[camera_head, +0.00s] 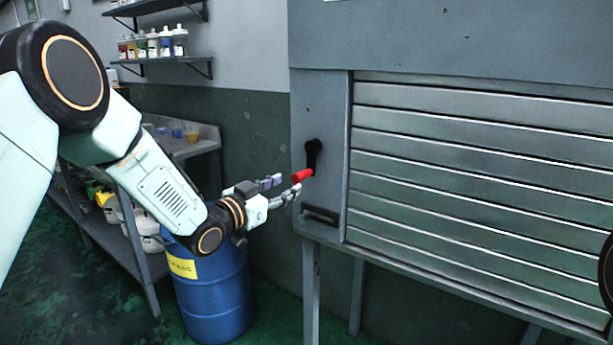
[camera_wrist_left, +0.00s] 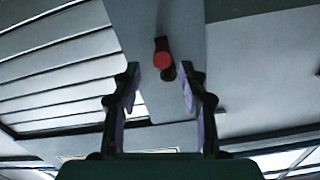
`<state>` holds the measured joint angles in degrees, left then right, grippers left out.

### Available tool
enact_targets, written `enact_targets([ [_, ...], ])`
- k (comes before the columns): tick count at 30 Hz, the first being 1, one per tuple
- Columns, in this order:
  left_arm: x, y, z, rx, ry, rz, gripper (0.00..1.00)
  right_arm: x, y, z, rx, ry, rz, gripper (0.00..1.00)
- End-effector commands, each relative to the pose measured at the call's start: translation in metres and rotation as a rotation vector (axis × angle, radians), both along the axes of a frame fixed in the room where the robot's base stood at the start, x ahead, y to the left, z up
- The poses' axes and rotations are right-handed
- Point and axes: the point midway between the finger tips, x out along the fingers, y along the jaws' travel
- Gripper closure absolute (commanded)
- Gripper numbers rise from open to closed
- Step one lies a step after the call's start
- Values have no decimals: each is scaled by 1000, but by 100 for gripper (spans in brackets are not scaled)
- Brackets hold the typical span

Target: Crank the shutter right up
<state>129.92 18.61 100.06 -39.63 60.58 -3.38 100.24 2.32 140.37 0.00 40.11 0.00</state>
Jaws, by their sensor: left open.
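The slatted metal shutter (camera_head: 480,170) fills the right of the head view and looks closed down to its sill. A black crank (camera_head: 313,153) with a red handle (camera_head: 302,175) is mounted on the grey panel left of the shutter. My left gripper (camera_head: 285,186) is open, with its fingertips close to the red handle. In the left wrist view the red handle (camera_wrist_left: 162,52) shows end-on, just beyond and between the open fingertips (camera_wrist_left: 160,78). I cannot tell from these views whether a finger touches it. My right gripper is not in view.
A dark bar (camera_head: 320,215) sticks out from the panel below the crank. A blue barrel (camera_head: 213,290) stands below my left arm. A metal workbench (camera_head: 190,145) is behind it, and shelves with bottles (camera_head: 153,45) hang on the wall.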

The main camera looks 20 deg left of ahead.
Motion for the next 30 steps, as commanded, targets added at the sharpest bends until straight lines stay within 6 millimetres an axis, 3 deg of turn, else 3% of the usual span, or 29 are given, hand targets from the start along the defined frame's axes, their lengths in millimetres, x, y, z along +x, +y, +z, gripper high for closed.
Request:
enact_targets([
  [15, 59, -23, -2, 1, 2, 4, 57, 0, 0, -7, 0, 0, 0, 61],
  [30, 71, -26, -1, -1, 3, 2, 59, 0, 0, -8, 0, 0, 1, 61],
])
